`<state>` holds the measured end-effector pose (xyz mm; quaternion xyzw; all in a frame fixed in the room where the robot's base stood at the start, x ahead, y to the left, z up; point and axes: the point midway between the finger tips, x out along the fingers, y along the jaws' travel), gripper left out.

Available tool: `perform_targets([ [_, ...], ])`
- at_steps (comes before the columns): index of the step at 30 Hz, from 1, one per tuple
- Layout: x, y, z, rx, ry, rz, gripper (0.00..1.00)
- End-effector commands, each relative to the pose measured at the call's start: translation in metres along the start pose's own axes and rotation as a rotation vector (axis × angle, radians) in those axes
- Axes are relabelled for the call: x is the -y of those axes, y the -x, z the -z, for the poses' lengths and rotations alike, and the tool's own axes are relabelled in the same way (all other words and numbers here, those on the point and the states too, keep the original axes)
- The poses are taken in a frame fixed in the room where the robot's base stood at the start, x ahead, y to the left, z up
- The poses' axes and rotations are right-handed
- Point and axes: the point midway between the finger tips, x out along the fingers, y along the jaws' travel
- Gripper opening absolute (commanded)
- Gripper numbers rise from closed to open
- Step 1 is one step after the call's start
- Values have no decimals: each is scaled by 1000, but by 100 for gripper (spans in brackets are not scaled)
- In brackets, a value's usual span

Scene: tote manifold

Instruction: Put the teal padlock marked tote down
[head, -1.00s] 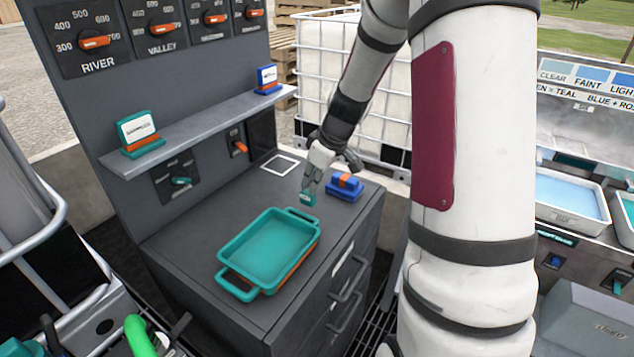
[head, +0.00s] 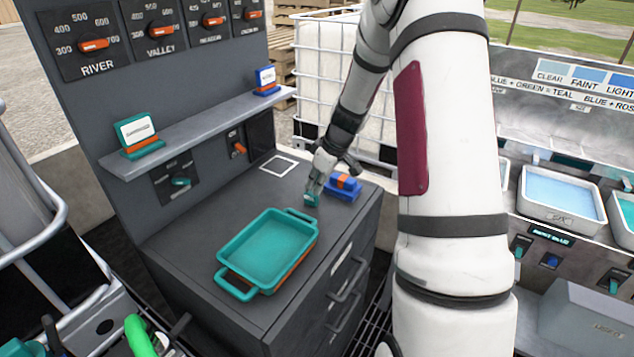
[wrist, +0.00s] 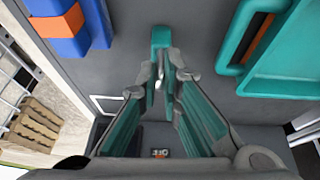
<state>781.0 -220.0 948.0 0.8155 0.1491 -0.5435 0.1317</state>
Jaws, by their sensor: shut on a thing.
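The teal padlock (head: 312,199) is small and sits in the tips of my gripper (head: 314,190), low over the grey cabinet top (head: 200,240). In the wrist view my gripper (wrist: 166,72) is shut on the padlock (wrist: 160,38), whose teal end shows beyond the fingertips. I cannot tell whether the padlock touches the surface. Its marking is not readable. It is between the teal tray and the blue block, apart from both.
The teal tray (head: 227,281) with an orange side lies to the left. A blue block with an orange band (head: 343,187) stands close at the right. A white square outline (head: 279,166) marks the top behind. A shelf (head: 200,131) holds two small signs.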

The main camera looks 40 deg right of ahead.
Motion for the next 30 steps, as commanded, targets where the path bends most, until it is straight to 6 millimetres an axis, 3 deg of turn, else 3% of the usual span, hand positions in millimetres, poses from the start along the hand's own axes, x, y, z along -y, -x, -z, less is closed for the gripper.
perform_targets([
  [1,0,-2,0,0,0,0,9],
  [3,0,-1,0,0,0,0,25],
  [4,0,-1,0,0,0,0,27],
  [16,-1,6,1,-1,1,-2,27],
  [30,-1,93,1,-2,0,-4,27],
])
